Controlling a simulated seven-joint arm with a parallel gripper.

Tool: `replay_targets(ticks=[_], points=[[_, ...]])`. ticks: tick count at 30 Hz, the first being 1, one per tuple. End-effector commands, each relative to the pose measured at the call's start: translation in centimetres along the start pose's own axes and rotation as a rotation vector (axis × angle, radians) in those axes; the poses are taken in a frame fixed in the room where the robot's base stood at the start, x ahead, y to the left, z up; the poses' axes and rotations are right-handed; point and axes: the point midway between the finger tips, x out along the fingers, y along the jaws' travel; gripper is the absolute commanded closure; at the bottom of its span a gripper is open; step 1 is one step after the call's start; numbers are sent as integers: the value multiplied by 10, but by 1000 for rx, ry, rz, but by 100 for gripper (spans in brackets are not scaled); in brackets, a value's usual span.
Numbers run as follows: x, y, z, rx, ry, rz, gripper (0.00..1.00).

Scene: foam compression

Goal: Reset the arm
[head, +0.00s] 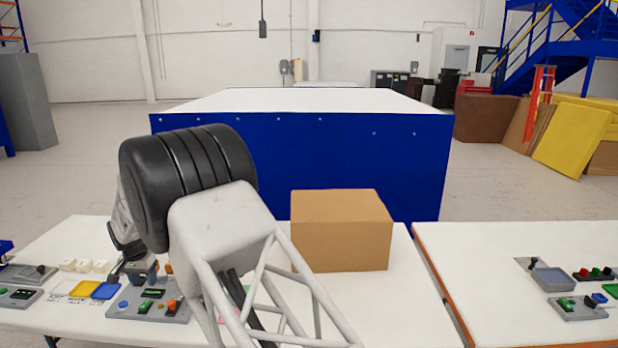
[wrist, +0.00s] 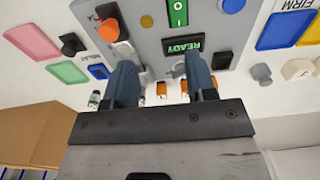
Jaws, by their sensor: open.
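My gripper (wrist: 160,75) is open. Its two blue-grey fingers show apart and empty in the wrist view, over the near edge of a grey control panel (wrist: 150,20). The panel has a lit "READY" display (wrist: 184,46), a green switch (wrist: 178,12), an orange knob (wrist: 108,30) and a blue button (wrist: 231,5). In the head view the same panel (head: 118,305) lies on the white table, below and close to my gripper. My own arm hides much of the gripper there. I cannot tell whether the fingers touch anything.
A cardboard box (head: 342,230) stands on the table to the right. Another grey panel (head: 20,295) is further left. A large blue block (head: 400,165) stands behind.

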Motion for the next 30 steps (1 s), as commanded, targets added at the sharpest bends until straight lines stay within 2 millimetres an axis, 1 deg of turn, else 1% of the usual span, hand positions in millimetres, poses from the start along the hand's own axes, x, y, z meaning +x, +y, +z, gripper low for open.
replay_targets(ticks=[1,5,8,9,11,12,16,23,24,26,30], points=[[-11,12,-5,4,3,-3,49],[-36,47,-12,5,7,-6,49],[-58,78,-16,6,11,-9,49],[-68,91,-18,7,13,-11,49],[-81,110,-19,6,15,-12,49],[-89,124,-20,8,17,-13,49],[-116,165,-20,9,23,-17,49],[-159,239,-13,10,34,-21,49],[-165,252,-10,10,35,-21,49],[-176,270,-6,11,39,-23,49],[-198,314,5,12,46,-25,49]])
